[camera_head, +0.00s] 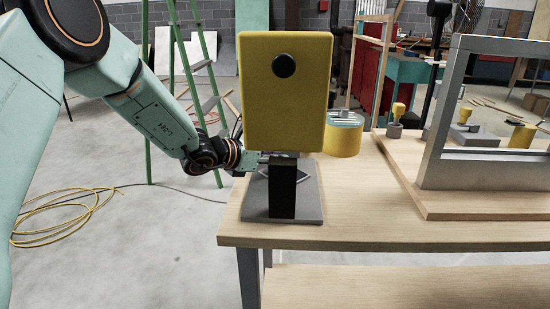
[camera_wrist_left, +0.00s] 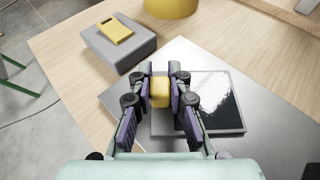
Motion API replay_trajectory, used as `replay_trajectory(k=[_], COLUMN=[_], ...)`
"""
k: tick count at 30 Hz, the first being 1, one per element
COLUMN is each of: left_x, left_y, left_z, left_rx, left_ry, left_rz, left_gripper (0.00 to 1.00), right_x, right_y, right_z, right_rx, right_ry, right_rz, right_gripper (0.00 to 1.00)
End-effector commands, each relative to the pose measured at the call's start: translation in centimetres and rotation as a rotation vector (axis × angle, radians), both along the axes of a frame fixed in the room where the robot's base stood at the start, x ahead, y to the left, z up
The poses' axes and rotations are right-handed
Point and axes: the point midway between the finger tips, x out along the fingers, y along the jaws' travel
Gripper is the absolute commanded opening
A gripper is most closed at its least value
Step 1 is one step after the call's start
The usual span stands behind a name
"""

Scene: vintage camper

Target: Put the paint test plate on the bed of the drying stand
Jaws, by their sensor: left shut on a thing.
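My left gripper (camera_wrist_left: 160,92) is shut on a small yellow grip of the paint test plate (camera_wrist_left: 225,115), which has a dark face with a white patch. The plate is over the grey metal bed (camera_wrist_left: 265,145) of the drying stand; I cannot tell whether it touches. In the head view the bed (camera_head: 308,205) lies on the bench, with a black post (camera_head: 282,188) and an upright yellow panel (camera_head: 285,105) with a black knob. The post and panel hide most of the gripper and plate there. My right gripper is in neither view.
A grey block with a yellow item (camera_wrist_left: 117,30) on it stands beside the bed on the wooden bench (camera_head: 370,210). A yellow tin (camera_head: 344,138) stands behind the panel. A grey frame (camera_head: 435,160) stands at right. A green ladder (camera_head: 147,90) is behind.

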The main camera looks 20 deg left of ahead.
Motion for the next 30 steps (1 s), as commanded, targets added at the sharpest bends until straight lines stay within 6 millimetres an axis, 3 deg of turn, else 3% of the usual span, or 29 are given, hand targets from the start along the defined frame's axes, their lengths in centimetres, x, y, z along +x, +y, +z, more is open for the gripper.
replay_trajectory(k=[1, 2, 9, 22, 30], left_x=[0.0, 0.0, 0.0, 0.0, -4.0], left_y=[0.0, 0.0, 0.0, 0.0, 2.4], left_z=[-0.2, -0.2, -0.1, 0.5, 2.4], left_rx=[0.000, 0.000, 0.000, 0.001, -0.006], left_ry=[-0.001, 0.000, 0.000, 0.000, -0.001], left_rz=[0.000, 0.000, 0.000, 0.000, 0.004], left_gripper=[0.00, 0.20, 0.40, 0.40, 0.40], right_x=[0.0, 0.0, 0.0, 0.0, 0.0], right_y=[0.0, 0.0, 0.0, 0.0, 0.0], right_z=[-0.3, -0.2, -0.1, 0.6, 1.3], right_rx=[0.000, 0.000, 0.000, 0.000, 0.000], right_ry=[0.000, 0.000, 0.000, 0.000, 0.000], right_rz=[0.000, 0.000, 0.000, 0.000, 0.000], right_gripper=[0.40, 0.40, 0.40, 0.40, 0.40])
